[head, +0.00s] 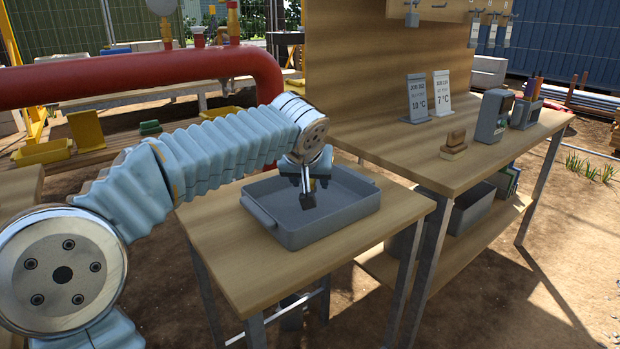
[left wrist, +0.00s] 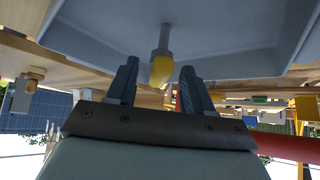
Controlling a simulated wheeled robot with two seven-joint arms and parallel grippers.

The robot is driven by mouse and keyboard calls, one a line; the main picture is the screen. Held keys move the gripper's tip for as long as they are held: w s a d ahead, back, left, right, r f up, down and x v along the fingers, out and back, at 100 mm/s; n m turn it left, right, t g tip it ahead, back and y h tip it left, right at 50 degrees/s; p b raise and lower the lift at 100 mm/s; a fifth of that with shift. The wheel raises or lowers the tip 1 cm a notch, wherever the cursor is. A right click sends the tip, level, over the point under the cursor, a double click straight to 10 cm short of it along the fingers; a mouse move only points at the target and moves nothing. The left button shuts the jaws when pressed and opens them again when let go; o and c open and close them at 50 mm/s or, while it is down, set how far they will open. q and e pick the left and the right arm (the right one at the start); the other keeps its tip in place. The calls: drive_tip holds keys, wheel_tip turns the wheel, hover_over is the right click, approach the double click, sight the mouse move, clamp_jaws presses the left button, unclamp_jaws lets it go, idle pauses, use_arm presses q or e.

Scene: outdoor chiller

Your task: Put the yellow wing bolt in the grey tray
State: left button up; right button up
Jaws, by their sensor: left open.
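The grey tray (head: 347,216) sits on the small wooden table, and its inside fills the upper part of the left wrist view (left wrist: 225,32). My left gripper (head: 308,196) points down over the tray's inside. In the left wrist view its two fingers (left wrist: 160,66) are spread apart. The yellow wing bolt (left wrist: 161,70) shows between the fingertips, with gaps on both sides. Its grey shank points towards the tray. I cannot tell whether the shank touches the tray floor. In the head view the bolt is mostly hidden by the gripper. My right gripper is not in view.
The small table (head: 225,268) has bare wood around the tray. A longer bench (head: 480,150) on the right holds two sign cards (head: 428,97), wooden blocks (head: 454,146) and grey devices (head: 492,116). A red pipe (head: 140,75) runs behind my left arm.

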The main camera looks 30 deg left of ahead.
use_arm(q)
drive_tip(key=shift+r, duration=0.1)
drive_tip(key=shift+r, duration=0.25)
drive_tip(key=v, duration=1.1)
drive_tip(key=shift+s+d+r+p, duration=0.15)
drive_tip(key=shift+s+r+p, duration=0.05)
drive_tip(key=shift+s+p, duration=0.15)
